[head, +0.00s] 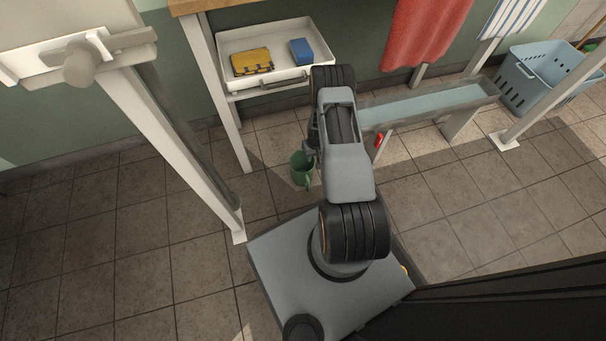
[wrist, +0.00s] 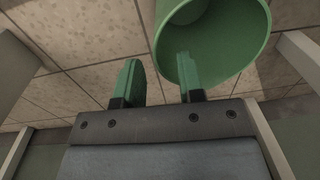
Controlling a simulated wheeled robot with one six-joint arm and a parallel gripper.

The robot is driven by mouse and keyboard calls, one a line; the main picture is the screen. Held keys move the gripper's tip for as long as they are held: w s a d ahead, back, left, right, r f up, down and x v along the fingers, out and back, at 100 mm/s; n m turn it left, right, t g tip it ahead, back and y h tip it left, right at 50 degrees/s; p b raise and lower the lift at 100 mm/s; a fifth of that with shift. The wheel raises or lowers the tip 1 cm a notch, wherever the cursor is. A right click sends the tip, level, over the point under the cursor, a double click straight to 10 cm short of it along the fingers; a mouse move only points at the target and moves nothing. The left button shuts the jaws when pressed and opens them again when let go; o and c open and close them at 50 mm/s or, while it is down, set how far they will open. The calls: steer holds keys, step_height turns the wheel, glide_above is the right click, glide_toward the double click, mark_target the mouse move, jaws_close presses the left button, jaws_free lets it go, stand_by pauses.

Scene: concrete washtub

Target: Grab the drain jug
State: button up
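The left part of the rim lies between and just beyond the tips. I cannot tell whether they touch. In the head view my arm mostly hides the gripper.
A white tray (head: 275,82) on a frame holds a yellow-black item (head: 251,62) and a blue block (head: 301,51). A water-filled trough (head: 487,88) stands to the right, with a red valve handle (head: 379,140). A white post (head: 165,130) stands left. Tiled floor is clear at lower left.

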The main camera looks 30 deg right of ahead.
mark_target(313, 159)
steer(key=shift+a+f+b, duration=0.1)
steer(key=shift+f+b, duration=1.5)
steer(key=shift+f, duration=1.1)
steer(key=shift+r, duration=0.1)
jaws_close()
